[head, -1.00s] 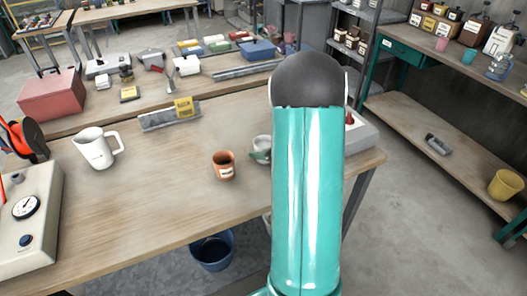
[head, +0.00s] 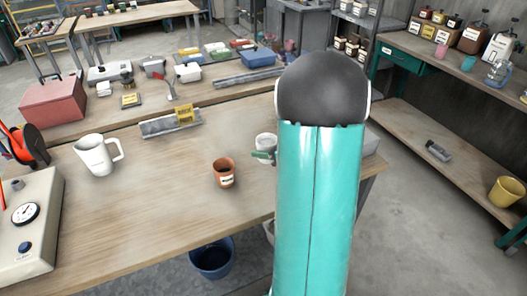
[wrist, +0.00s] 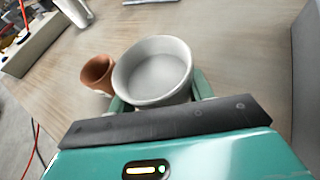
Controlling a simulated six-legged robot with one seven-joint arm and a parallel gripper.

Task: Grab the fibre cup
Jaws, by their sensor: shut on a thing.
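A white cup (head: 266,143) shows just left of my teal arm in the head view, partly hidden by it. In the wrist view the white cup (wrist: 155,76) fills the middle, its round mouth facing the camera and its inside pale grey. My gripper (wrist: 161,98) is shut on it, with a green finger at each side of the cup. One green finger of my gripper (head: 262,155) also shows in the head view. A small brown cup (head: 223,173) with a pale label stands upright on the table to its left; it also shows in the wrist view (wrist: 97,74).
The wooden table (head: 150,220) is mostly bare around the cups. A white jug (head: 96,155) and a gauge box (head: 27,225) stand at the left. A grey metal mould (head: 170,124) lies behind. A blue bucket (head: 212,258) is below the front edge.

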